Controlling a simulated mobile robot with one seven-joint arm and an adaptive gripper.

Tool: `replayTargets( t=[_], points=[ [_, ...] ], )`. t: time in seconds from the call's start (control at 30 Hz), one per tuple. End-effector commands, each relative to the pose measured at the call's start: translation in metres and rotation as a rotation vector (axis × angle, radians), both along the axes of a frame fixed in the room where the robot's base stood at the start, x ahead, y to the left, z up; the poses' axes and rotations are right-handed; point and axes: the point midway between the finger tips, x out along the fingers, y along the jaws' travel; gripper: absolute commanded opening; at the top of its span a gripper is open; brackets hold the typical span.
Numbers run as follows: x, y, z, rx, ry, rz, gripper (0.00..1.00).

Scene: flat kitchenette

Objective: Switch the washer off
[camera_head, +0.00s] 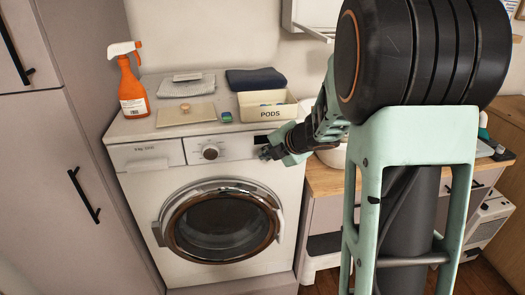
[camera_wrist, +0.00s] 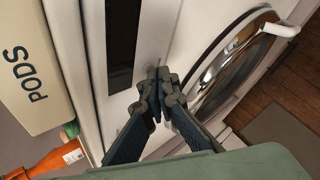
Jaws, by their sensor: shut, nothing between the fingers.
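The white front-loading washer (camera_head: 235,171) stands in the middle of the head view with its round door (camera_head: 222,228) closed. Its control panel has a round knob (camera_head: 210,152) at the middle. My gripper (camera_head: 266,154) is at the right part of the panel, right of the knob. In the wrist view my gripper (camera_wrist: 158,84) is shut and empty, its fingertips at the white panel below the dark display strip (camera_wrist: 121,45). I cannot tell whether the tips touch the panel. Any button at the tips is hidden by the fingers.
On the washer top stand an orange spray bottle (camera_head: 131,82), a PODS box (camera_head: 268,112), a wooden board (camera_head: 186,114) and folded cloths (camera_head: 256,79). A tall cabinet (camera_head: 62,150) is close on the left. A wooden counter (camera_head: 325,181) adjoins on the right.

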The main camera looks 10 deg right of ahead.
Motion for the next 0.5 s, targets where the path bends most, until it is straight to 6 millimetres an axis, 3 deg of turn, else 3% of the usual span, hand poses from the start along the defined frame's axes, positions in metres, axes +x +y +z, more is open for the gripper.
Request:
replayTargets(
  t=[0.5],
  points=[
    [-0.0114, 0.0000, 0.0000, 0.001, 0.000, -0.001, 0.00]
  ],
)
